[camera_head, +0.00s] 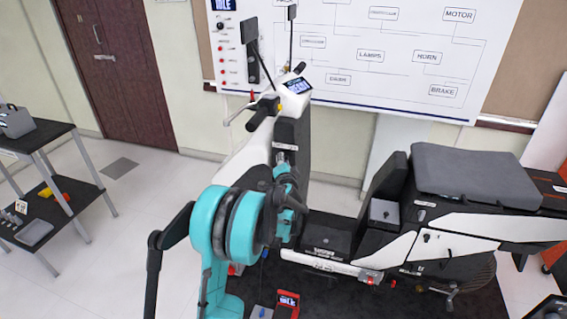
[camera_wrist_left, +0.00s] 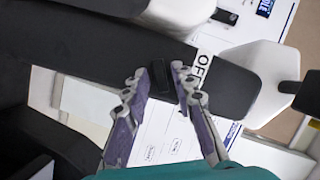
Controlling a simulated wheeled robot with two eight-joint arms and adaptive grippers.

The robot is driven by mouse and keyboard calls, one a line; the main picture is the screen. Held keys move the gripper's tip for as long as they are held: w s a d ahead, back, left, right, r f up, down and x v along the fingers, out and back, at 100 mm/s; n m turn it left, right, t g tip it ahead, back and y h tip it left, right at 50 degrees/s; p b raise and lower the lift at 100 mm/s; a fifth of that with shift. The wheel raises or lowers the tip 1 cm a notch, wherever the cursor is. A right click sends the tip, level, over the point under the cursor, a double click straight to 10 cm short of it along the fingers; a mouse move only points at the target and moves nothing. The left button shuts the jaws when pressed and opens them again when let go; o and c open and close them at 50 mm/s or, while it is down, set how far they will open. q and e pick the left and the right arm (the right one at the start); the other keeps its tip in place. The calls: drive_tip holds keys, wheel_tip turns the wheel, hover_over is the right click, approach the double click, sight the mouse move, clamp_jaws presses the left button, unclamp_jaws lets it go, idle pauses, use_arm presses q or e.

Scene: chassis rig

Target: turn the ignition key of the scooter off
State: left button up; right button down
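The scooter (camera_head: 450,190) stands side-on with its handlebar (camera_head: 265,108) at the upper left and its seat at the right. My left gripper (camera_head: 288,190) is at the front column, below a small white label. In the left wrist view the fingers of my left gripper (camera_wrist_left: 163,80) slant in towards each other, tips close together on a dark panel (camera_wrist_left: 230,85). A white label (camera_wrist_left: 202,68) reading "OF", its end cut off, is beside the right finger. Something dark lies between the tips; I cannot tell whether it is the key or finger pads. My right gripper is not in view.
A whiteboard (camera_head: 400,30) with labelled boxes is on the wall behind the scooter. A black shelf cart (camera_head: 50,132) stands at the far left. A red device (camera_head: 287,303) lies on the dark mat near the bottom. Light floor (camera_head: 130,235) is clear at the left.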

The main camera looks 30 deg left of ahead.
use_arm(q)
clamp_jaws()
drive_tip(key=shift+s+a+r+n+h+p, duration=0.15)
drive_tip(key=shift+n+h+p, duration=0.4)
drive_tip(key=shift+n+h, duration=1.2)
drive_tip(key=shift+w+a+r+n+h+p, duration=0.15)
drive_tip(key=shift+n+h+p, duration=0.6)
drive_tip(key=shift+n, duration=1.7)
drive_tip(key=shift+s+f+h, duration=0.1)
drive_tip(key=shift+h, duration=0.2)
